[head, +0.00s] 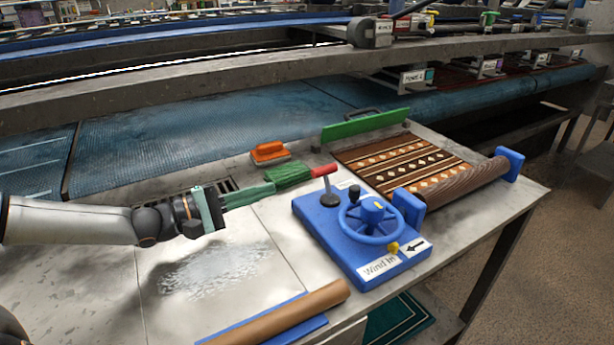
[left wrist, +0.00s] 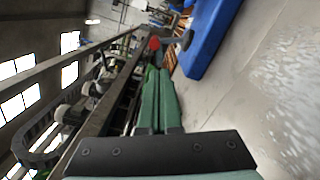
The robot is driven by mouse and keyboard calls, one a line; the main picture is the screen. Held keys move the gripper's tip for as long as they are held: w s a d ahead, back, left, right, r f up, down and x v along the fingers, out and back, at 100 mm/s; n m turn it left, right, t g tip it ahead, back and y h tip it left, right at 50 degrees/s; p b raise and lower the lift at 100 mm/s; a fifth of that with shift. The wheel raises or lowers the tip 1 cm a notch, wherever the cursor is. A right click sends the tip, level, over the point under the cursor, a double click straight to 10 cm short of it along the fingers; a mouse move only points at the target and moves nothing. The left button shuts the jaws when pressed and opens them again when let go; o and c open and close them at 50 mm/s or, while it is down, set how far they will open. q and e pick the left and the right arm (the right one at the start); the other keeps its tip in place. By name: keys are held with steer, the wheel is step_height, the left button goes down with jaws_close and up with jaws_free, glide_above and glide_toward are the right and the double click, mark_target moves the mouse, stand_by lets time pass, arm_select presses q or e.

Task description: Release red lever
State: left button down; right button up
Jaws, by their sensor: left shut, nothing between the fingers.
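The red lever (head: 323,171) is a red grip on a grey stem, standing on the blue winder box (head: 345,257) beside a blue handwheel (head: 370,217). Its red end also shows in the left wrist view (left wrist: 154,43), beyond my fingertips. My left gripper (head: 272,188) has long green fingers. They are shut together with nothing between them, and point right toward the lever. The tips look a short way left of the red grip, apart from it. The closed fingers (left wrist: 160,75) also show in the left wrist view. My right gripper is not in view.
A green brush-like object (head: 290,174) lies close to the fingertips. An orange brush (head: 269,152) sits behind. A patterned rug (head: 405,160) is wound on a roller at the right. A brown roll (head: 285,315) lies at the front. The wet worktop (head: 215,270) is clear.

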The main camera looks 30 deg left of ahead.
mark_target(327, 183)
arm_select(q)
steer(key=shift+w+d+b, duration=0.35)
steer(key=shift+w+d, duration=0.05)
steer(key=shift+w, duration=0.1)
steer(key=shift+x, duration=4.35)
steer(key=shift+a, duration=0.1)
